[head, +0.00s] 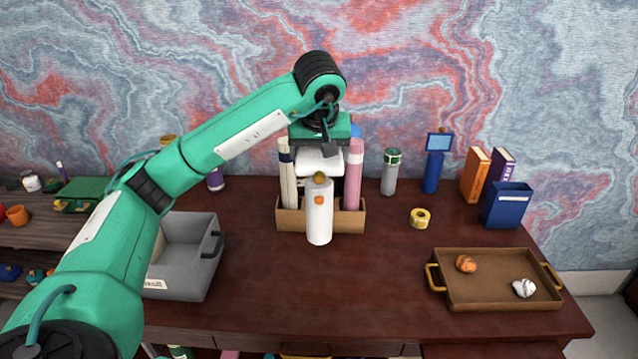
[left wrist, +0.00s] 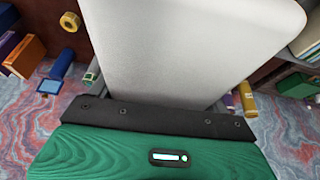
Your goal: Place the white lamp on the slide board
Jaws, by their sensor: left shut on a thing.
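The white lamp (head: 319,222) has an upright cylindrical body with an orange button, a brass-coloured joint and a pale head. It is at the middle of the desk, in front of the wooden box. My left gripper (head: 319,148) is above it, pointing down and shut on the lamp's head. In the left wrist view a large white surface of the lamp (left wrist: 190,50) fills the space beyond the green gripper body. I cannot tell whether the lamp's base touches the desk. I cannot clearly pick out the slide board. My right gripper is not in view.
A wooden box (head: 348,227) with upright rolls stands close behind the lamp. A grey bin (head: 190,265) is left. A brown tray (head: 490,297) with two small lumps is right. A yellow tape roll (head: 420,218), a blue lamp (head: 432,172) and books (head: 475,174) stand back right. The front middle is clear.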

